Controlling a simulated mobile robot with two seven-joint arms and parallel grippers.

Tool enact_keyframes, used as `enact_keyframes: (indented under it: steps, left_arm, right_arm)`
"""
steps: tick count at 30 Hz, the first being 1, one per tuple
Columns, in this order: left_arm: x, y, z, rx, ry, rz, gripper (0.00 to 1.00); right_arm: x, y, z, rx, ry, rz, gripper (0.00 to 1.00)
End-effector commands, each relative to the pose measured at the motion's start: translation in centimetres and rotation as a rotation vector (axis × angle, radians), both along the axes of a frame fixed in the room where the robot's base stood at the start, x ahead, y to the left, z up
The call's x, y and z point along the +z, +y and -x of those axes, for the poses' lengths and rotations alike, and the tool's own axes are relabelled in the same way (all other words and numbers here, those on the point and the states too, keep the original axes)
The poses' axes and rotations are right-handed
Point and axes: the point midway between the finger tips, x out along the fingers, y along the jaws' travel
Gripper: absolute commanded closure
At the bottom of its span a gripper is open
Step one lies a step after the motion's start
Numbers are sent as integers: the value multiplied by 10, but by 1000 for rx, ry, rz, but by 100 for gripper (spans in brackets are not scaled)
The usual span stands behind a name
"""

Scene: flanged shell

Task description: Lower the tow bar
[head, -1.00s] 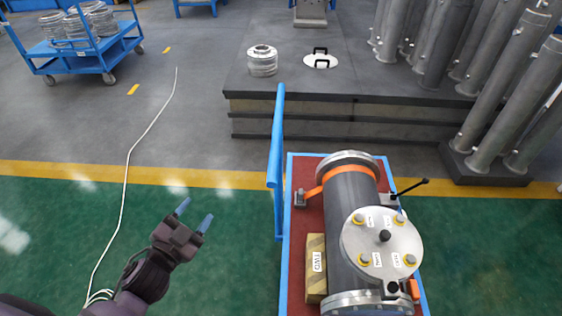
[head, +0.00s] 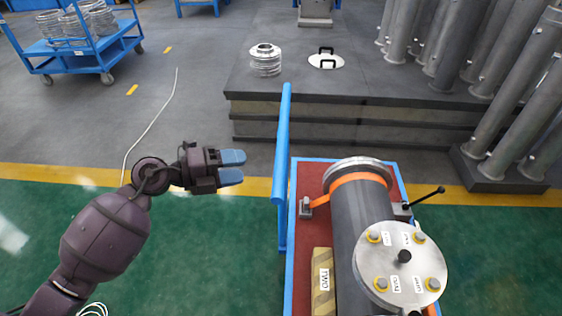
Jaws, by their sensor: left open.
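The blue tow bar (head: 284,145) stands raised at the far left corner of the cart that carries the flanged shell (head: 353,230). My left gripper (head: 232,166) is to the left of the bar, with its fingers pointing right toward it. A gap of floor shows between the fingertips and the bar. The gripper is open and empty. My right gripper is not in view.
The cart has a red deck (head: 312,180), a yellow striped FWD block (head: 323,280) and a black lever (head: 428,196). A grey stepped platform (head: 340,120) lies beyond. A white cable (head: 150,125) crosses the floor at left.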

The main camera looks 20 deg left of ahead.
Motion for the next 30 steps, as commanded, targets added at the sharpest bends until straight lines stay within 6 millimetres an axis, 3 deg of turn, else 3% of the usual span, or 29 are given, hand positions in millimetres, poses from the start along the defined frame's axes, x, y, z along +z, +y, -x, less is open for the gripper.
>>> enact_keyframes:
  steps: [18, 30]
  left_arm:
    - [-18, -73, -49, -1, 3, 5, 48]
    - [-19, -86, -58, 0, 0, 2, 48]
  right_arm:
    - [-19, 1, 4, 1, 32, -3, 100]
    - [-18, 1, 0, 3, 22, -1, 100]
